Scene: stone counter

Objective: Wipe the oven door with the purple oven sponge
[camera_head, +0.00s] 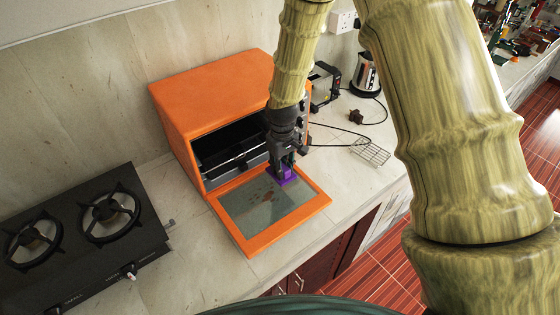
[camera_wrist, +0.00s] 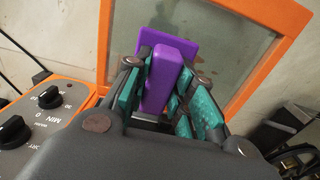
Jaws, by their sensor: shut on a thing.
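The orange oven (camera_head: 212,100) stands on the counter with its door (camera_head: 241,237) folded down flat and open. The door has an orange frame and a glass panel with dark stains around its middle. My gripper (camera_head: 285,165) is over the door's upper right part, near the oven body. It is shut on the purple sponge (camera_head: 283,177), which is at the glass; I cannot tell whether it touches. In the wrist view the sponge (camera_wrist: 165,75) sits between the teal finger pads, with the door (camera_wrist: 262,13) beyond it.
A black two-burner stove (camera_head: 78,240) stands to the left of the oven. A wire rack (camera_head: 370,152), black cables, a toaster (camera_head: 324,85) and a kettle (camera_head: 366,75) are to the right. Oven knobs (camera_wrist: 48,97) lie close to my gripper. The counter's front edge is just beyond the door.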

